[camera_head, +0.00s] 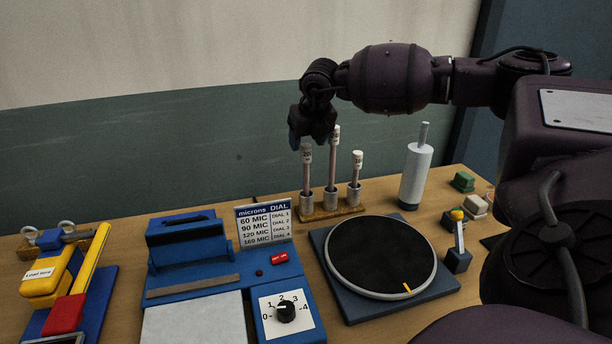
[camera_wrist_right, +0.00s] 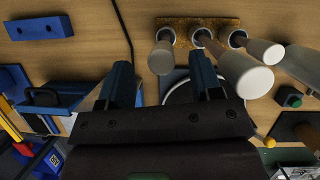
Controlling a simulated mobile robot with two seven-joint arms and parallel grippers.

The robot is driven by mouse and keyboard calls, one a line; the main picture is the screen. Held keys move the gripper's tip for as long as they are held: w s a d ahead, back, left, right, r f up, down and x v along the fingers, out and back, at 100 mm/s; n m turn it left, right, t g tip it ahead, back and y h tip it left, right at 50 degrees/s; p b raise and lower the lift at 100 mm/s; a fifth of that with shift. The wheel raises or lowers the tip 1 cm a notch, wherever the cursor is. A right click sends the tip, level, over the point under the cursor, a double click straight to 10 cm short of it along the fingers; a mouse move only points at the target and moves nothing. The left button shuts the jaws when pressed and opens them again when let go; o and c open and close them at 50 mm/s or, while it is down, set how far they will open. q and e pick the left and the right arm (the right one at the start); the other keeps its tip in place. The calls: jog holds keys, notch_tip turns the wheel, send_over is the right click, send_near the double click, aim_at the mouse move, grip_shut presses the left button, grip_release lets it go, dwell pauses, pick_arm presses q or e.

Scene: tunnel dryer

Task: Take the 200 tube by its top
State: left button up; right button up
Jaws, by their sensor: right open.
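Three slim tubes with white tops stand upright in a rack (camera_head: 331,213). The left tube (camera_head: 307,168) has a label that seems to start with "20", but I cannot read it fully. The middle tube (camera_head: 333,165) is the tallest, and the right tube (camera_head: 356,168) is shorter. My right gripper (camera_head: 303,140) is open and empty at the left tube's top. In the right wrist view, the left tube's white top (camera_wrist_right: 161,58) shows in line with the gap between my fingers (camera_wrist_right: 163,75). I cannot tell whether they touch. My left gripper is not in view.
A grey-white bottle (camera_head: 415,175) stands right of the rack. A black round plate (camera_head: 380,255) lies in front. A blue device (camera_head: 188,240) with a microns sign (camera_head: 264,223) and dial stands front left. A yellow tool (camera_head: 90,258) lies far left. The wall is behind.

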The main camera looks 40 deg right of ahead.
send_over(306, 180)
jog(key=w, duration=0.1)
jog(key=f, duration=0.2)
jog(key=d+f, duration=0.1)
jog(key=f, duration=0.1)
jog(key=shift+w+f, duration=0.2)
jog(key=shift+r, duration=0.1)
jog(key=c, duration=0.9)
